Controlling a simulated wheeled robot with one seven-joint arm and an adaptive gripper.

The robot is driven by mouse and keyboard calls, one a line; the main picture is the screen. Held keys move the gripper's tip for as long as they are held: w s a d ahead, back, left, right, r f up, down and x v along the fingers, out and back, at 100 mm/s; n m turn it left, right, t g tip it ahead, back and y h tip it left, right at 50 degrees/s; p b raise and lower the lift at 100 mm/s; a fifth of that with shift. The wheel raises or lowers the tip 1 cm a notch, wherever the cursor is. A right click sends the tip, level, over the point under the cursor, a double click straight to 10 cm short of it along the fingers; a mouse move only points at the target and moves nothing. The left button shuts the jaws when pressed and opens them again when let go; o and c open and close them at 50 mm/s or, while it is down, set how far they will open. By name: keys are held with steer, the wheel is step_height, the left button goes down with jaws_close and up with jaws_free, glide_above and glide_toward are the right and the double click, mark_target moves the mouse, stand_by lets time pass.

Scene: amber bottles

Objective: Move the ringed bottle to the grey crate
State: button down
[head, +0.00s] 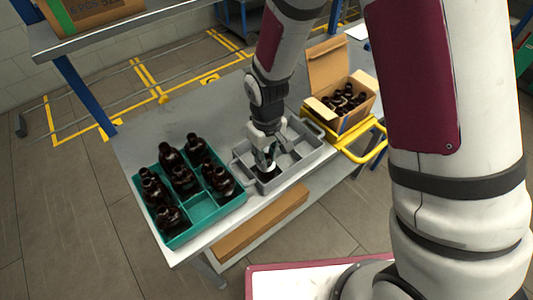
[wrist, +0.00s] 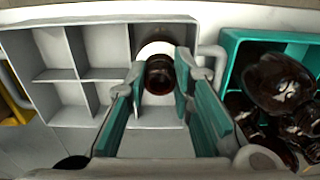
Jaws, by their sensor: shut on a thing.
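The amber bottle (wrist: 158,78) is between my gripper's (wrist: 161,72) teal-padded fingertips, which are shut on it. A pale ring or disc shows around it in the wrist view. In the head view my gripper (head: 265,158) points down into the grey crate (head: 240,172), and the dark bottle (head: 266,175) shows below the fingers in a near compartment. The grey crate also shows in the wrist view (wrist: 60,104), with several empty compartments to the left. I cannot tell whether the bottle's base touches the crate floor.
A teal crate (head: 205,218) with several dark bottles stands close left of the grey crate; it is at right in the wrist view (wrist: 232,48). A cardboard box (head: 330,65) of bottles sits in a yellow crate (head: 366,152) at right. Bare table lies behind the teal crate.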

steer(key=shift+f, duration=0.25)
steer(key=shift+f, duration=0.35)
steer(key=c, duration=1.3)
jaws_free()
steer(key=shift+r, duration=0.1)
step_height(320, 180, up, 12)
steer(key=shift+f, duration=0.1)
steer(key=s+d+r+m+t, duration=0.35)
steer(key=d+r, duration=0.55)
steer(key=r, duration=0.5)
steer(key=s+d+r+m, duration=0.1)
steer(key=s+d+r, duration=0.1)
steer(key=s, duration=0.2)
steer(key=s+d+r+m+t, duration=0.1)
steer(key=s+d+r, duration=0.1)
steer(key=s+r, duration=0.1)
steer(key=s+d+r+m+t, duration=0.1)
steer(key=s+d+r, duration=0.2)
steer(key=s, duration=0.2)
